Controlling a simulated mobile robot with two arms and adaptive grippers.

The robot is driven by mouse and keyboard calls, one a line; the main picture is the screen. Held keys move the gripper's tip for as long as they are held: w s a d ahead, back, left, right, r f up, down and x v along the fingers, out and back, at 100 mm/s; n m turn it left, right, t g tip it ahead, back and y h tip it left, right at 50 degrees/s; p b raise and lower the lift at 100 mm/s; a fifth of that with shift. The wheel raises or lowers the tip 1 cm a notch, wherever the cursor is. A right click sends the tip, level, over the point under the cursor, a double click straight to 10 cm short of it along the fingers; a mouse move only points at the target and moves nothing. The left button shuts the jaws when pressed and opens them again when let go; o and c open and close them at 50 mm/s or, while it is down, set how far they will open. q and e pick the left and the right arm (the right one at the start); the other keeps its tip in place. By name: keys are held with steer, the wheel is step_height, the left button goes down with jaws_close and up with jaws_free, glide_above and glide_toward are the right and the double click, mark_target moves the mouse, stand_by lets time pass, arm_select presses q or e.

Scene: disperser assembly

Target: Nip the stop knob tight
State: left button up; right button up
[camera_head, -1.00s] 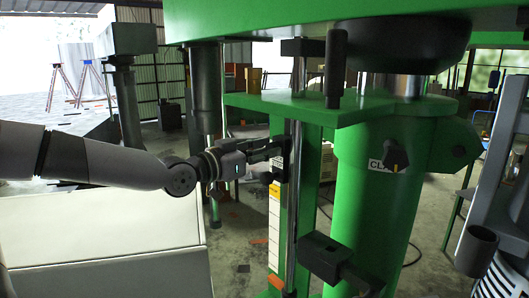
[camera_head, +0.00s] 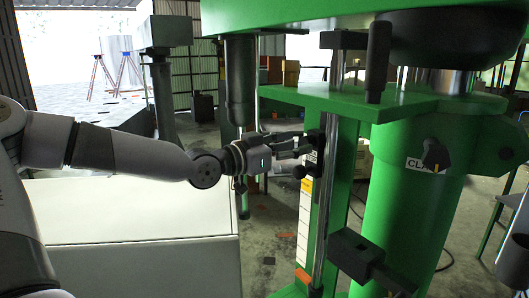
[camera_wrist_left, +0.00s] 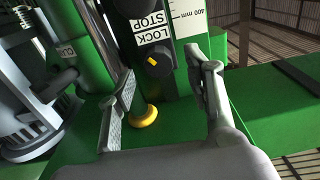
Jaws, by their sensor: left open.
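The stop knob (camera_wrist_left: 158,60) is black with a yellow mark, beside the LOCK STOP label (camera_wrist_left: 150,28) in the left wrist view. In the head view my left gripper (camera_head: 308,144) is beside the dark block on the upright rod (camera_head: 321,215). My right gripper is not in view.
A yellow-ringed button (camera_wrist_left: 144,116) is near the left finger in the wrist view. A white panel (camera_head: 140,225) is below my left arm.

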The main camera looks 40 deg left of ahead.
arm_select(q)
steer(key=v, duration=1)
steer(key=shift+r, duration=0.15)
stand_by(0.4)
